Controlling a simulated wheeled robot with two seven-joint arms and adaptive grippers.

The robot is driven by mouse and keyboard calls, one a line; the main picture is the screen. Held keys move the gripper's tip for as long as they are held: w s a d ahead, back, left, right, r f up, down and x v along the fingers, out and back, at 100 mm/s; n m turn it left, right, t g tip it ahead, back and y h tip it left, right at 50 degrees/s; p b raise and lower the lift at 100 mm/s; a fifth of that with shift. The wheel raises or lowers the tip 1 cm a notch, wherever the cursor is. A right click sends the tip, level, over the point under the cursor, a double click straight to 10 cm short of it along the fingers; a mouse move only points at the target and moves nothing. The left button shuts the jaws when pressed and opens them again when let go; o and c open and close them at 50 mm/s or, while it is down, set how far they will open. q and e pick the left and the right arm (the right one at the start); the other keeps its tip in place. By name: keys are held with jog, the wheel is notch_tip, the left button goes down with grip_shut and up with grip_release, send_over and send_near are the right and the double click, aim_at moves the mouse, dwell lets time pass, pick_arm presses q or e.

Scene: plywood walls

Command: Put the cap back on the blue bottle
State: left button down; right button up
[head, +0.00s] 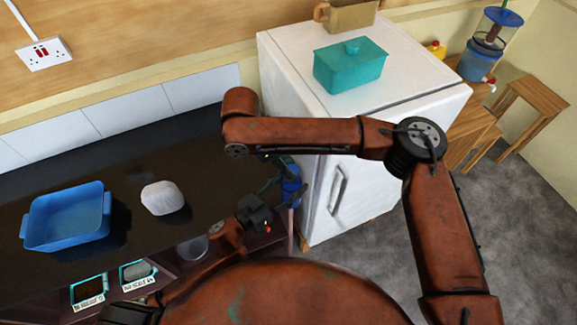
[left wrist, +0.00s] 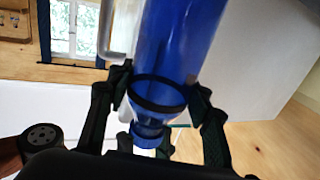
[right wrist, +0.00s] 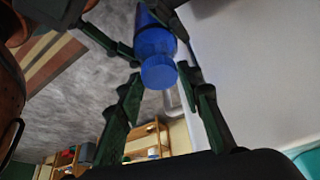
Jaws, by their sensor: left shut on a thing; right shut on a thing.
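The blue bottle (head: 291,190) is held up in front of the white cabinet's near edge, partly hidden by the grippers. In the left wrist view the bottle (left wrist: 180,42) rises between the fingers of my left gripper (left wrist: 160,92), shut on it. The left gripper (head: 282,194) is below the right one in the head view. My right gripper (right wrist: 160,80) is shut on the blue cap (right wrist: 158,73), whose round face points at the right wrist camera. The cap lines up with the bottle's narrow end. I cannot tell whether it is seated.
A blue tub (head: 66,243) and a white rounded lump (head: 162,198) sit on the dark counter at left. A teal lidded box (head: 352,66) stands on the white cabinet (head: 290,60). A wooden stool (head: 535,105) is at far right. Grey floor (head: 370,245) lies open at right.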

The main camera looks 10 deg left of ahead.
jog(key=o, duration=0.7)
jog(key=shift+r, duration=0.1)
jog(key=shift+r, duration=2.2)
jog(key=shift+c, duration=0.5)
